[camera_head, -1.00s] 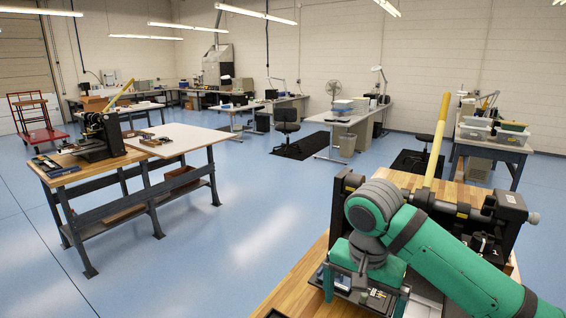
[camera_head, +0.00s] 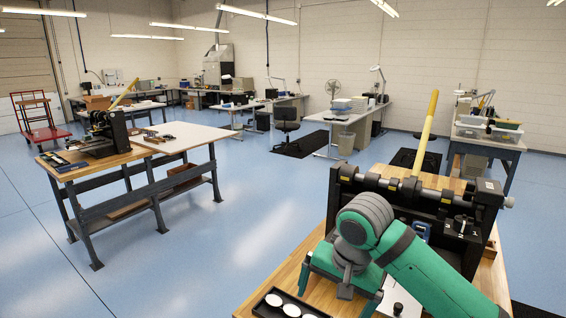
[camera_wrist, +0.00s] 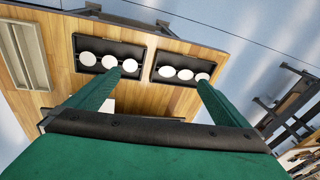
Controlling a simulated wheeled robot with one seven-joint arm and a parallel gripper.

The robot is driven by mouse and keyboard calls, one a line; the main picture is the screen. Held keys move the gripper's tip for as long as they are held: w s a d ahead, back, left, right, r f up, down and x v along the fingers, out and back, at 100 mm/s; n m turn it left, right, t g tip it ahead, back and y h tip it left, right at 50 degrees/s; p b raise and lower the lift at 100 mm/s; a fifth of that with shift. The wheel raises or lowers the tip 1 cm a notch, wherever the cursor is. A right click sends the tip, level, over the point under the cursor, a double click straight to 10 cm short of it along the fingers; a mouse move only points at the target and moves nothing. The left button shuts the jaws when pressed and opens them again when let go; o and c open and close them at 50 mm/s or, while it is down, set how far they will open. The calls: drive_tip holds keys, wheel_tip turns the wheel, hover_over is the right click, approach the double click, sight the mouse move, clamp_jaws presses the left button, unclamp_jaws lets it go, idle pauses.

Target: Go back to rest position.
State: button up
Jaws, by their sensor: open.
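My gripper (camera_head: 340,292) is above the near wooden bench (camera_head: 290,275), green, with its fingers spread. In the wrist view the open gripper (camera_wrist: 158,80) has nothing between its fingertips, which reach toward two black trays. The badge press (camera_head: 460,205), black with a yellow lever (camera_head: 425,130) pointing up, stands on the bench behind my arm. My arm hides part of it.
One black tray (camera_head: 262,308) with white discs lies at the bench's front. The wrist view shows two such trays (camera_wrist: 146,50) (camera_wrist: 155,76) and a grey tray (camera_wrist: 10,62). A second bench (camera_head: 205,138) with another press (camera_head: 112,132) stands left. Blue floor (camera_head: 250,220) between is clear.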

drive_tip(key=w+a+f+t+y, duration=0.1)
drive_tip(key=w+a+t+y, duration=0.2)
drive_tip(key=a, duration=0.5)
drive_tip(key=w+a+f+n+t+y, duration=0.1)
drive_tip(key=w+a+t+y, duration=0.2)
drive_tip(key=a, duration=0.5)
drive_tip(key=w+a+f+t+y, duration=0.1)
drive_tip(key=a+t+y, duration=0.3)
drive_tip(key=a, duration=0.5)
drive_tip(key=s+d+f+m+t+h, duration=0.25)
drive_tip(key=s+f+h, duration=0.25)
drive_tip(key=s+f, duration=0.55)
drive_tip(key=s+d+f+m+t+h, duration=0.2)
drive_tip(key=s+d+f+h, duration=0.2)
drive_tip(key=s+f, duration=0.6)
drive_tip(key=s+d+n+h, duration=0.1)
drive_tip(key=s+d+n, duration=0.3)
drive_tip(key=s, duration=0.7)
drive_tip(key=s+d+f+n+g+h, duration=0.1)
drive_tip(key=s+d+n, duration=0.3)
drive_tip(key=s, duration=0.8)
drive_tip(key=shift+f+n, duration=0.3)
drive_tip(key=shift+n, duration=0.25)
